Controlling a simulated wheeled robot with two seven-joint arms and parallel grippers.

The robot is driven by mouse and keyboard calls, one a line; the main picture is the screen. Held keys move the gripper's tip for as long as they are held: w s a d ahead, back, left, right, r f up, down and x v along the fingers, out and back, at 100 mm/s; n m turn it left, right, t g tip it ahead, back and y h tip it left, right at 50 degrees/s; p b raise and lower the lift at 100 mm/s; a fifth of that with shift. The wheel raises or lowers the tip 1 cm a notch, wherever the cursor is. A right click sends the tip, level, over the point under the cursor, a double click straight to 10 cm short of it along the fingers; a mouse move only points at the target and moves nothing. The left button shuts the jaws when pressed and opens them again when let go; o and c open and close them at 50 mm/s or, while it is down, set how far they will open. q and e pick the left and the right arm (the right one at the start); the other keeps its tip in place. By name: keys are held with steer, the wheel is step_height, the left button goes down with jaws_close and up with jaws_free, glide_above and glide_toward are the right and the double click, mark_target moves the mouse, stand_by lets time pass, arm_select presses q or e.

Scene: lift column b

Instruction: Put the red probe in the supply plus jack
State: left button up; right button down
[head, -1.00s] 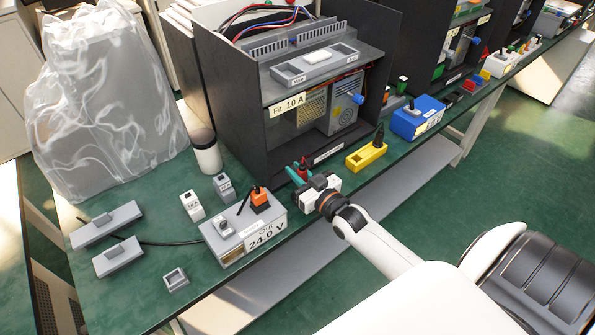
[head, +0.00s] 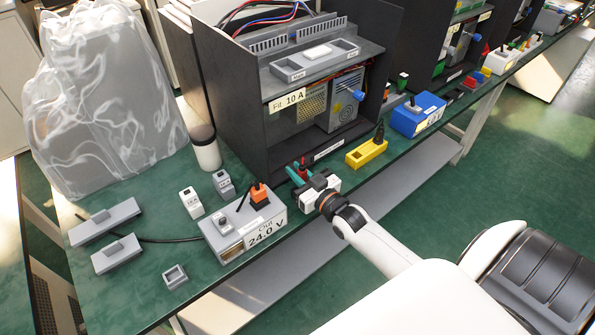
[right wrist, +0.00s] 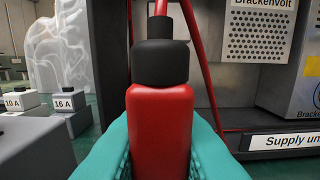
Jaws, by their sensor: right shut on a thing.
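The red probe (right wrist: 160,130) stands upright in the right wrist view, with a black collar and a red lead rising from its top. My right gripper (right wrist: 160,155) has teal fingers shut around its red body. In the head view the same gripper (head: 297,174) is at the front edge of the bench, before the dark cabinet, with a little of the red probe (head: 303,168) showing. The probe's lower tip is hidden. I cannot make out the supply plus jack in either view. My left gripper is not in view.
A grey 24.0 V output box (head: 240,232) with an orange part stands left of the gripper. A yellow holder (head: 366,154) with a black probe and a blue box (head: 417,117) stand to the right. The cabinet (head: 250,125) rises behind.

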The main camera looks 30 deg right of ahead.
steer(key=shift+f+b, duration=0.95)
steer(key=shift+f, duration=0.55)
steer(key=c, duration=1.3)
jaws_free()
steer(key=shift+o, duration=0.2)
steer(key=shift+s, duration=0.1)
steer(key=s, duration=1.1)
steer(key=shift+s+d, duration=0.4)
steer(key=shift+d, duration=0.05)
